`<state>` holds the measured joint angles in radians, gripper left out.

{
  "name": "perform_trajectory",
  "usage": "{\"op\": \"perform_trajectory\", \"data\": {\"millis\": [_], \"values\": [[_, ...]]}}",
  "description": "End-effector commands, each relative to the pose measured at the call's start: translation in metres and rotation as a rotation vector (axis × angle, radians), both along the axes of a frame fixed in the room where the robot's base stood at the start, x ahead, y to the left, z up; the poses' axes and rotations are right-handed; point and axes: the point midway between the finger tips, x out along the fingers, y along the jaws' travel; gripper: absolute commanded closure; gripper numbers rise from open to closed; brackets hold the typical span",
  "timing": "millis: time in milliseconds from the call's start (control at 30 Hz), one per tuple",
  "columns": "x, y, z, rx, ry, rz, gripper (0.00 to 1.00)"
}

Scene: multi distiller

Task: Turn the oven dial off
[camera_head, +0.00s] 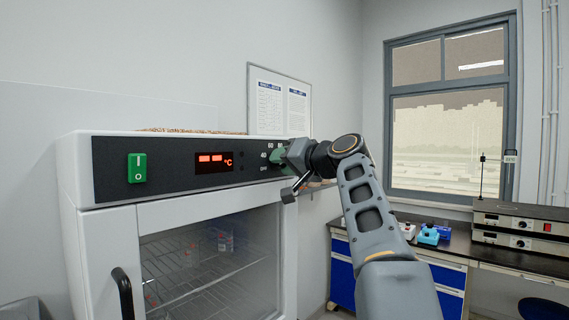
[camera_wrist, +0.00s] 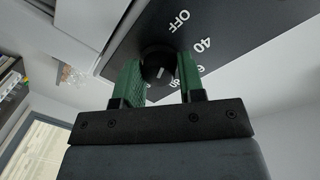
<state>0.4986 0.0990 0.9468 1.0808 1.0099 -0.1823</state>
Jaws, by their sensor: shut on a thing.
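The oven (camera_head: 110,225) stands at the left in the head view, with a black control panel along its top front. My gripper (camera_head: 281,158) is at the panel's right end, and its green fingers cover the dial there. In the wrist view the black round dial (camera_wrist: 157,62) sits between the two fingers of my gripper (camera_wrist: 159,67), which are shut on its sides. The dial has a short white mark, but I cannot tell exactly which label it points to. The OFF label (camera_wrist: 180,20) and the 40 label (camera_wrist: 202,45) show beside the dial.
A green rocker switch (camera_head: 137,168) and a lit red display (camera_head: 213,161) are on the same panel. The glass oven door (camera_head: 212,262) below is shut, with a black handle (camera_head: 122,292). A dark bench (camera_head: 455,240) with instruments stands at the right.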

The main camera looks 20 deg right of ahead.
Motion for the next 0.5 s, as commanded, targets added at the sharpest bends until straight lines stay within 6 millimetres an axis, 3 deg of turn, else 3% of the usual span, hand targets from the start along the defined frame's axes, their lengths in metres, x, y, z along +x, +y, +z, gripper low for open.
{"op": "perform_trajectory", "data": {"millis": [200,233,500], "values": [[0.0016,-0.0010,-0.0033,-0.002,0.008,0.000,0.87],[0.0016,-0.0010,-0.0033,-0.002,0.008,0.000,0.62],[0.0008,-0.0004,-0.0013,0.000,0.003,0.000,0.40]]}}
